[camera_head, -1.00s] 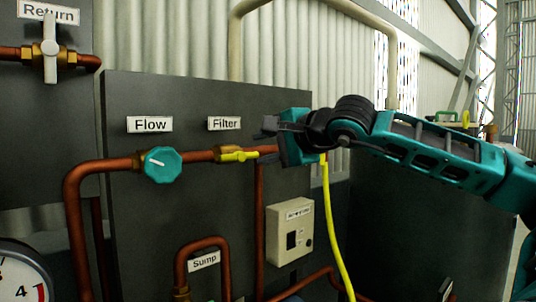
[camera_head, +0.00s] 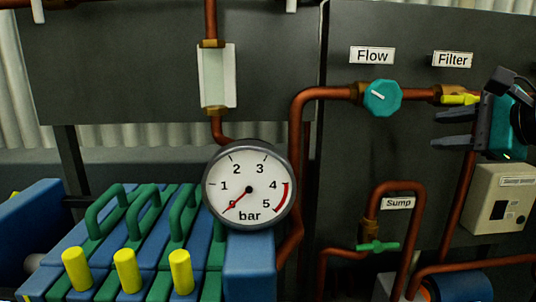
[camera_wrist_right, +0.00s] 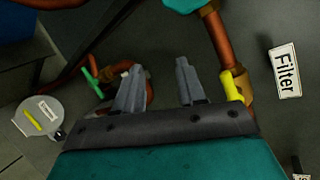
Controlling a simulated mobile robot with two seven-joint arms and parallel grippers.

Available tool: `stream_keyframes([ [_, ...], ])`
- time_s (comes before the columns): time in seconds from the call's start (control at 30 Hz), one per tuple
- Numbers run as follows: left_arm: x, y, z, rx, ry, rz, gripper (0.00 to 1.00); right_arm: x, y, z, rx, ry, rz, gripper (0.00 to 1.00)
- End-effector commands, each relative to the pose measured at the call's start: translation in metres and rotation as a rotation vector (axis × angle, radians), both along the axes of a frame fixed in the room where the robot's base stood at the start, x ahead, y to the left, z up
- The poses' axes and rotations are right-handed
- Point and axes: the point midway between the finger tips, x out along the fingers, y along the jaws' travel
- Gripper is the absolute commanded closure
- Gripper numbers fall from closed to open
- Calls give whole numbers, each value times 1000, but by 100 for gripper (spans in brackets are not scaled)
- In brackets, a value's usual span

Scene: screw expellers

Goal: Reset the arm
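My right gripper (camera_head: 440,130) is in front of the dark panel at the right of the head view. Its two fingers point left, apart, with nothing between them. The right wrist view also shows the spread, empty fingers (camera_wrist_right: 158,95). The yellow Filter valve handle (camera_head: 460,99) lies roughly along the copper pipe, just above the fingers in the head view. In the right wrist view the handle (camera_wrist_right: 231,86) is right of both fingers, outside the gap; I cannot tell whether anything touches it. My left gripper is in neither view.
A teal Flow knob (camera_head: 382,98) sits on the pipe left of the gripper. A green Sump valve handle (camera_head: 377,246) is below. A pressure gauge (camera_head: 250,185) has its needle near 0. A beige box (camera_head: 497,198) is below the gripper. Green and blue machinery (camera_head: 130,240) fills the lower left.

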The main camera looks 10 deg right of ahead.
Motion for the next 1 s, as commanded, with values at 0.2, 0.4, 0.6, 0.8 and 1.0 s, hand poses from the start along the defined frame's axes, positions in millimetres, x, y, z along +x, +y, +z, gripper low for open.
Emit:
stream_keyframes([
  [0.2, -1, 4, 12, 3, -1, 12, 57, 14, 88, -71, 705, 244, 144, 60],
  [0.4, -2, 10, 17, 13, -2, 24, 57, 11, 133, -118, 1388, 484, 101, 60],
  [0.6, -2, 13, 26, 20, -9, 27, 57, 4, 147, -175, 2077, 701, -113, 60],
  [0.8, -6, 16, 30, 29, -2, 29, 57, -22, 149, -257, 2744, 838, -516, 60],
  [1.0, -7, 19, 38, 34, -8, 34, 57, -83, 161, -352, -2470, -605, 828, 60],
])
